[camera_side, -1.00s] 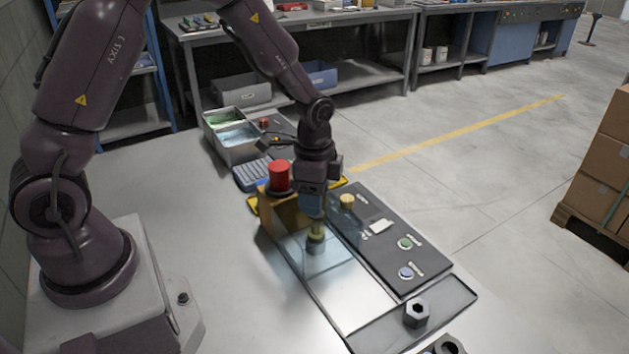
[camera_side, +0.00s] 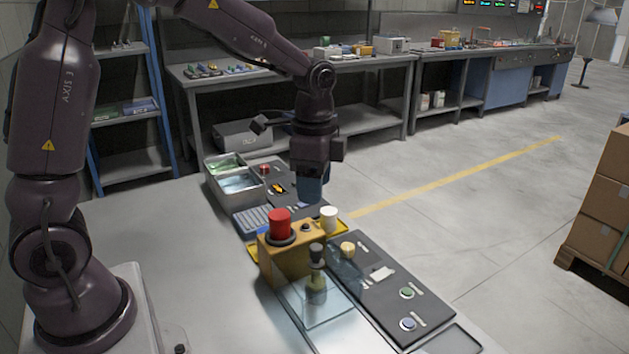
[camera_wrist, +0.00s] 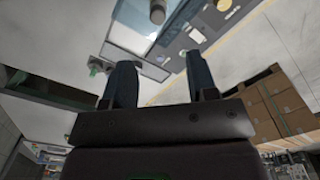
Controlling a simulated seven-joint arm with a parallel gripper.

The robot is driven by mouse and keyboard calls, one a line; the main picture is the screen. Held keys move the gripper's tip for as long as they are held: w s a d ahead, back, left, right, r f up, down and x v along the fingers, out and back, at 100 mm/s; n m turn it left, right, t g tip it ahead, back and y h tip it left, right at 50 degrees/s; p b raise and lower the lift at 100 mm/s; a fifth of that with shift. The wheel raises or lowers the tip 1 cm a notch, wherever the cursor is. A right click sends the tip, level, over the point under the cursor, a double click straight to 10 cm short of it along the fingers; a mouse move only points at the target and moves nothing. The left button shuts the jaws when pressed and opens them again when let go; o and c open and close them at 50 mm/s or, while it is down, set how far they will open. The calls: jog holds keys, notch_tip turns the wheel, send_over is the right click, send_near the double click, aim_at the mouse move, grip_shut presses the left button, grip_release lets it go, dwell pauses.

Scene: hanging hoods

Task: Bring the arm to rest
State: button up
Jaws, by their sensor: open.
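My gripper (camera_side: 311,188) hangs in the air above the work station, pointing down. In the wrist view its two blue fingers (camera_wrist: 163,85) stand well apart with nothing between them. Below it is an ochre box (camera_side: 284,262) with a red button (camera_side: 280,222) on top. My gripper is apart from all of these.
A dark panel (camera_side: 385,297) with knobs and buttons lies to the right. A white cylinder (camera_side: 329,217) stands behind the box. A grey keypad (camera_side: 258,220) and metal bins (camera_side: 236,183) are farther back. Stacked cartons (camera_side: 608,190) stand on the floor at right.

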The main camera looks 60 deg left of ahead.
jog(key=s+d+r+n+t, duration=0.1)
jog(key=s+r+n, duration=0.3)
jog(key=s, duration=0.4)
jog(key=s+d+r+n+t, duration=0.1)
jog(key=s+r+n+t, duration=0.3)
jog(key=s, duration=0.5)
notch_tip(320, 180, up, 2)
jog(key=shift+s+d+r+n+t, duration=0.1)
jog(key=shift+s+d+n+t, duration=0.15)
jog(key=shift+n, duration=0.25)
